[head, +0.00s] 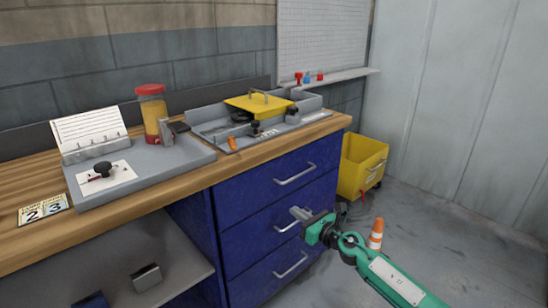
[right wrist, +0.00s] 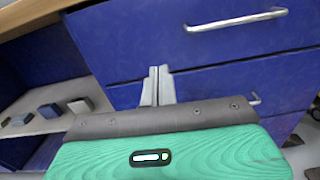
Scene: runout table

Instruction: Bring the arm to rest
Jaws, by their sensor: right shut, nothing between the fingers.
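My right gripper (head: 299,213) is in front of the blue drawer unit (head: 240,212), below the table top, on an arm that comes in from the lower right of the head view. Its grey fingers are together with nothing between them. In the right wrist view the fingers of the right gripper (right wrist: 158,85) point at the blue drawer fronts (right wrist: 130,45). In the head view the fingertips overlap the middle drawer's handle; whether they touch it I cannot tell. My left gripper is in neither view.
The wooden table top (head: 150,206) carries a grey board (head: 190,160), a red-lidded jar (head: 153,112) and a grey tray (head: 205,128) with a yellow lid (head: 262,105). A yellow bin (head: 362,165) and an orange cone (head: 376,235) stand on the floor. Floor to the right is open.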

